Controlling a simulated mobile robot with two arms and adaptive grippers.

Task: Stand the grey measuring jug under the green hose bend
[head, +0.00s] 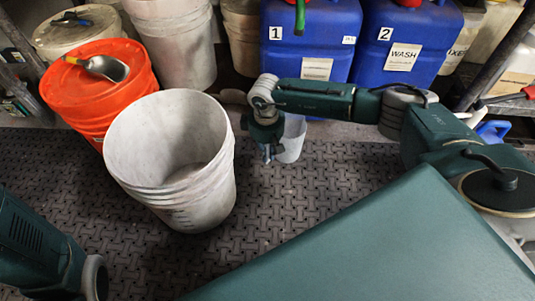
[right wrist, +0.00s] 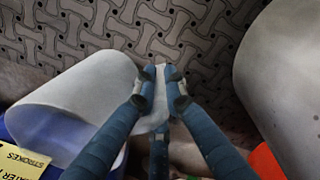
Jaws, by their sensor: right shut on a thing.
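The grey measuring jug (head: 291,139) stands upright, or nearly so, at the front of the blue container marked 1; I cannot tell whether its base touches the floor. My right gripper (head: 268,152) is at its left side, shut on it. In the right wrist view the jug (right wrist: 75,100) lies left of the fingers, and my right gripper (right wrist: 163,88) pinches its edge. A green hose end (head: 300,17), perhaps the bend, hangs at the top edge of the head view above container 1. My left arm shows at lower left, its gripper out of view.
A large white bucket (head: 190,195) stands left of my right gripper. An orange bucket (head: 112,105) with a metal scoop on its lid is behind it. Blue containers 1 (head: 285,50) and 2 (head: 375,45) stand at the back. The patterned mat (head: 285,190) is clear in front.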

